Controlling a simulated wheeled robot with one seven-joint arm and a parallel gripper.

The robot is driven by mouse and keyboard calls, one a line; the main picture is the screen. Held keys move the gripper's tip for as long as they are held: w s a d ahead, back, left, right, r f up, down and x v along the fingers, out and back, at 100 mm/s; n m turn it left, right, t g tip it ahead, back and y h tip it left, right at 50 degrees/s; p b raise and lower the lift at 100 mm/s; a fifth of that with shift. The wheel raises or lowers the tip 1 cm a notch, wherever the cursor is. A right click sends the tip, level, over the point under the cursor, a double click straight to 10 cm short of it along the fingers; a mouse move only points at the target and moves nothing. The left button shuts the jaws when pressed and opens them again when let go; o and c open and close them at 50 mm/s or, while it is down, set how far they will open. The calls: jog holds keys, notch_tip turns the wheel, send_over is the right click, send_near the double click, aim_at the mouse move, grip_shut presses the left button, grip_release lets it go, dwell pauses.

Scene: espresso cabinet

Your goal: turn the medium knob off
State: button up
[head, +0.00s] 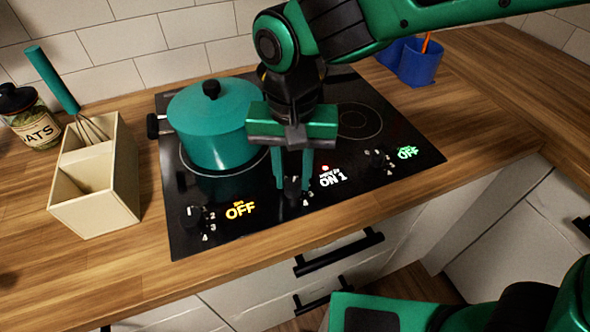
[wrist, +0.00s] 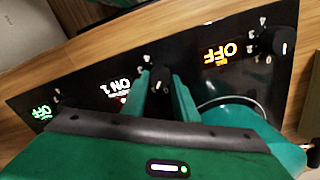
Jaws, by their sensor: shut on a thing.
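The black cooktop (head: 180,225) has three knobs along its front edge. The medium knob (head: 292,188) is the middle one, and its display reads "ON 1" (head: 333,178). My gripper (head: 293,180) points down over this knob with its green fingers on both sides, shut on it. The wrist view shows the knob (wrist: 159,79) between the fingertips, with "ON 1" (wrist: 122,92) beside it. The fingers hide part of the knob in the head view. The left knob (head: 193,216) reads "OFF" in orange, and the right knob (head: 378,159) reads "OFF" in green.
A teal lidded pot (head: 212,130) stands on the left burner, close to my gripper. A beige utensil box (head: 95,185) with a whisk and an oats jar (head: 30,115) stand to the left. A blue cup (head: 420,65) is at the back right. Drawers with black handles (head: 340,252) lie below.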

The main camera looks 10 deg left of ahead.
aim_at(294, 181)
jog(key=n, duration=0.4)
jog(key=shift+w, duration=0.1)
jog(key=shift+d+n, duration=0.1)
jog(key=shift+n, duration=1.7)
jog(key=o, duration=1.1)
notch_tip(294, 181, up, 11)
jog(key=shift+f, duration=0.1)
